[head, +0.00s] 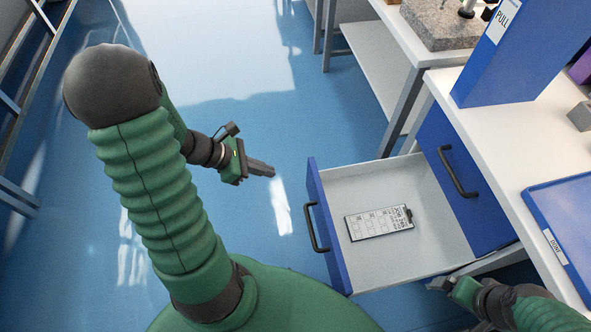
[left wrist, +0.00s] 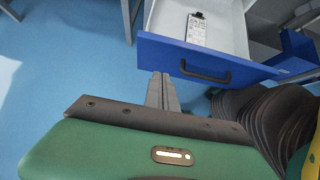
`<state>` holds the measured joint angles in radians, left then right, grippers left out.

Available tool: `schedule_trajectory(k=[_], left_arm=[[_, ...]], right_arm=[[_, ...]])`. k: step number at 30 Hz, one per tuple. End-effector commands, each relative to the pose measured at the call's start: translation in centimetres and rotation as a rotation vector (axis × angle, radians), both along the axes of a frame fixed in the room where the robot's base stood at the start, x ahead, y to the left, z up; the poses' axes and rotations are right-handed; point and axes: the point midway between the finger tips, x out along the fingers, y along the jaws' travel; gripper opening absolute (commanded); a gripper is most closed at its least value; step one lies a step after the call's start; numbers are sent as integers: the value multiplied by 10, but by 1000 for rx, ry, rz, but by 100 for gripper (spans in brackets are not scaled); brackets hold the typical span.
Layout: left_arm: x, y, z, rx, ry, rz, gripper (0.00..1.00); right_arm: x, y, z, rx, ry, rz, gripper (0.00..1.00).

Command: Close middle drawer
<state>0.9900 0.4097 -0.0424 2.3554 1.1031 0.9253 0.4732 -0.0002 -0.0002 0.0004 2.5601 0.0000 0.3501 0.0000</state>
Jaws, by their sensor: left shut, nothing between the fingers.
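The open drawer (head: 332,232) has a blue front with a black handle (head: 315,228) and a white inside. It is pulled far out from the white bench. My left gripper (head: 270,170) is shut and empty, to the left of the drawer front and apart from it in the head view. In the left wrist view its fingers (left wrist: 161,84) point toward the drawer front (left wrist: 165,50), left of the handle (left wrist: 205,73). My right gripper (head: 440,284) is low at the right, by the drawer's near side; its jaws are too unclear to read.
A clipboard (head: 379,223) lies in the drawer. Another blue drawer front (head: 462,180) with a black handle is flush in the bench. A blue binder (head: 520,50) and a blue tray (head: 570,225) are on the benchtop (head: 500,150).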

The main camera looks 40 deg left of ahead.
Motion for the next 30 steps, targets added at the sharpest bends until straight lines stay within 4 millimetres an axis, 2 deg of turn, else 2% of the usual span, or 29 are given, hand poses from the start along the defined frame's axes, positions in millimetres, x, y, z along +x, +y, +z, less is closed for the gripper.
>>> schedule_trajectory(k=[3, 12, 19, 30], left_arm=[[13, -13, -24, 1, 1, -7, 0], [49, -44, -67, 5, 1, -11, 0], [72, -64, -61, 6, 0, -9, 0], [76, -67, -59, 5, 2, -7, 0]], right_arm=[[0, 0, -19, 0, 0, 0, 98], [0, 0, -51, 0, 0, -1, 98], [0, 0, -57, 0, 0, -1, 98], [0, 0, -57, 0, 0, -1, 98]])
